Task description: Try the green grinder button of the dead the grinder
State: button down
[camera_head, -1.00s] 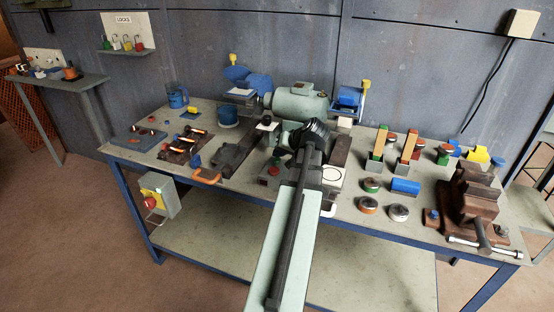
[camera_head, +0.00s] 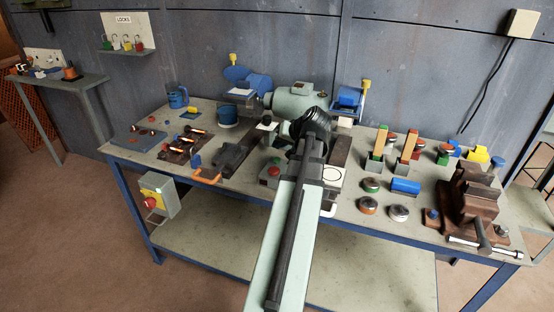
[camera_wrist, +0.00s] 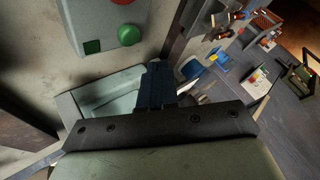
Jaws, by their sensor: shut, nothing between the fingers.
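The pale green bench grinder (camera_head: 300,100) stands at the back middle of the bench in the head view. A box with a red button (camera_head: 274,171) sits in front of it, left of my arm. In the wrist view a round green button (camera_wrist: 129,36) shows at the top, below a partly cut-off red button (camera_wrist: 122,2). A dark green square (camera_wrist: 92,46) is left of the green button. My gripper (camera_wrist: 158,68) is shut and empty, its dark fingers below and right of the green button in the picture. They look apart from it, but the depth is unclear. In the head view my arm hides the fingers.
A rusty vise (camera_head: 470,210) stands at the bench's right end. Jars and a blue cylinder (camera_head: 405,187) lie right of my arm. An orange handle (camera_head: 206,176) is at the front edge. A yellow switch box (camera_head: 155,193) hangs at the left front.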

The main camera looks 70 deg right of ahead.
jog(key=shift+r, duration=1.3)
